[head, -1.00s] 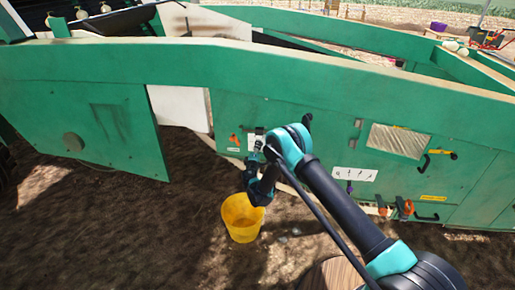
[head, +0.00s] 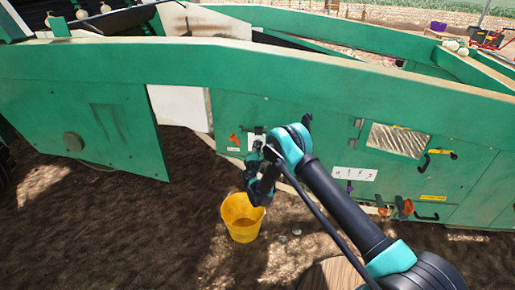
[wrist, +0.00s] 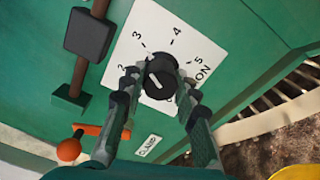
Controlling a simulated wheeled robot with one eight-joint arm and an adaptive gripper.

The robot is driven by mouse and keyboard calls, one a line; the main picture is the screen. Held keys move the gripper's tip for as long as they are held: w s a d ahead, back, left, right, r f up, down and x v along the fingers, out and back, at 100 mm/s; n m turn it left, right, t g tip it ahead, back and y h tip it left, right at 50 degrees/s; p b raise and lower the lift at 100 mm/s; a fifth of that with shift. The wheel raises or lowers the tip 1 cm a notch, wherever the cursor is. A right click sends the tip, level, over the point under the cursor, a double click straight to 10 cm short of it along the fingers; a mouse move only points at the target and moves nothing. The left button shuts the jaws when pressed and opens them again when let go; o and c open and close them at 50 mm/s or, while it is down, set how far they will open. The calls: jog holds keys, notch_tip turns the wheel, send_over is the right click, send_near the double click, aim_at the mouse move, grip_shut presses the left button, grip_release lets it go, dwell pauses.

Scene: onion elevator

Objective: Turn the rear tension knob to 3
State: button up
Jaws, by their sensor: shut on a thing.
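The black tension knob (wrist: 160,70) sits on a white dial plate (wrist: 205,45) on the green machine side. The plate carries the numbers 2, 3, 4 and 5 and a partly covered word ending in "ION". My gripper (wrist: 160,80) has a finger on each side of the knob and is shut on it. A short white mark shows on the knob's face; which number it points to is hard to tell. In the head view my gripper (head: 258,172) is at the lower panel, and my arm hides the knob.
An orange-ended handle (wrist: 68,149) and a "CLAMP" label (wrist: 148,145) are close below the dial. A dark block on a brown bar (wrist: 88,35) is at its left. A yellow bucket (head: 243,218) stands on the soil below my gripper.

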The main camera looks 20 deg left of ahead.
jog(key=shift+s, duration=0.1)
jog(key=o, duration=1.2)
jog(key=shift+c, duration=0.2)
jog(key=shift+s, duration=0.1)
jog(key=v, duration=0.7)
jog(key=shift+s, duration=0.15)
